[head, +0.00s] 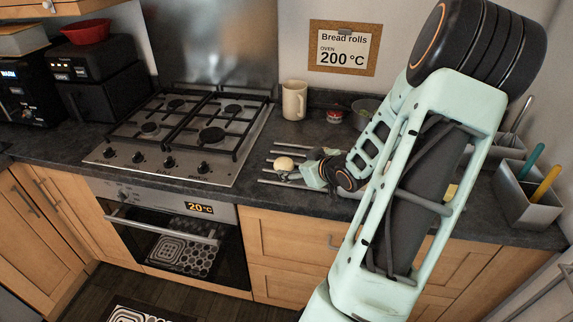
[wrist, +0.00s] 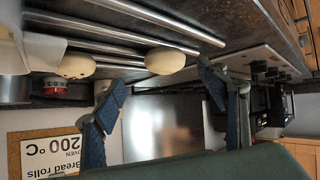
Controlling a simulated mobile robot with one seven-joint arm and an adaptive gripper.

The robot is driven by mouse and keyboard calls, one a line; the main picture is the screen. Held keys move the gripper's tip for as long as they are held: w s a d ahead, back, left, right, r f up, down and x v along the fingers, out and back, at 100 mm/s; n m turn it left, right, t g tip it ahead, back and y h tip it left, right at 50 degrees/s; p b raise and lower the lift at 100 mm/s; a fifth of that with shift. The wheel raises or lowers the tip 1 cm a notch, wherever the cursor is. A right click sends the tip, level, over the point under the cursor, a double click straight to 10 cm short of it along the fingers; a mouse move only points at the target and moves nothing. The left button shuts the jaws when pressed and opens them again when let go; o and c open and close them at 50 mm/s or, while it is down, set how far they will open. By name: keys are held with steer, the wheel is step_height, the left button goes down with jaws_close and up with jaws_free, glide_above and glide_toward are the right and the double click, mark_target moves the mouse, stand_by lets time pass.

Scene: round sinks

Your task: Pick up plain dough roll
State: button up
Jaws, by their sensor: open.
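A smooth, pale plain dough roll (wrist: 165,60) lies on metal bars over the counter in the wrist view, between the lines of my two fingers. A second pale roll with dark specks (wrist: 76,66) lies to its left, outside the fingers. In the head view one pale roll (head: 283,163) shows at the left end of the bars; it appears to be the plain one. My gripper (wrist: 162,82) is open and empty, its blue fingers spread. In the head view my gripper (head: 308,171) is just right of that roll. The speckled roll is not clear there.
The gas hob (head: 190,130) is left of the bars. A grey utensil holder (head: 528,200) stands at the right. Dark counter lies bare before the bars.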

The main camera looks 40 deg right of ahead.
mark_target(286, 163)
steer(key=shift+s+d+m, duration=0.15)
steer(key=shift+s+m, duration=0.15)
steer(key=shift+s, duration=0.4)
steer(key=shift+s+r+m+t+y, duration=0.35)
steer(key=shift+s+m+t+y, duration=0.05)
steer(key=shift+s+t, duration=0.25)
steer(key=b+x, duration=0.1)
steer(key=x, duration=0.8)
steer(key=shift+w+a+r+b, duration=0.2)
steer(key=shift+w+a+b, duration=0.2)
steer(key=shift+w, duration=0.15)
steer(key=shift+w+d+f, duration=0.15)
steer(key=shift+w+f, duration=0.05)
steer(key=shift+w, duration=0.2)
steer(key=c, duration=1.2)
